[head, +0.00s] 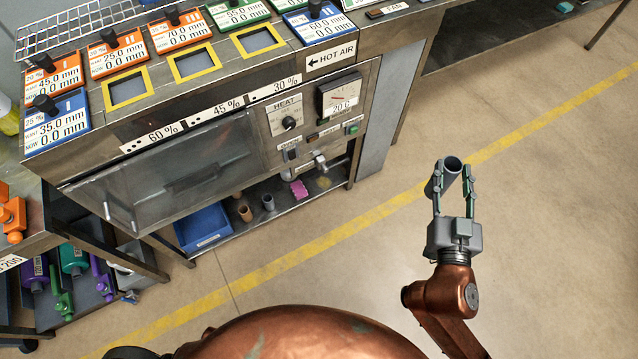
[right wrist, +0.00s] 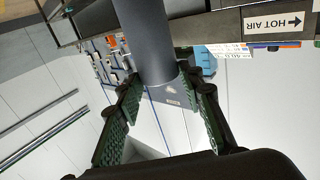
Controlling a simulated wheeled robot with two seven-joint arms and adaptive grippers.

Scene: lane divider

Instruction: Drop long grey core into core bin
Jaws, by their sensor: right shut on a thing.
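The long grey core (head: 440,182) is a hollow dark grey tube with an open end facing up. My right gripper (head: 453,185) is shut on it and holds it above the bare floor, to the right of the oven bench. The right wrist view also shows the grey core (right wrist: 150,45) between the green finger pads. My left gripper is not in the head view.
A tan short cylinder (head: 245,211) and a grey one (head: 268,202) stand on the low shelf, near a pink block (head: 299,189). The bench (head: 330,75) carries gauge cards and an oven door. Open floor with a yellow line (head: 335,236) surrounds my right arm.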

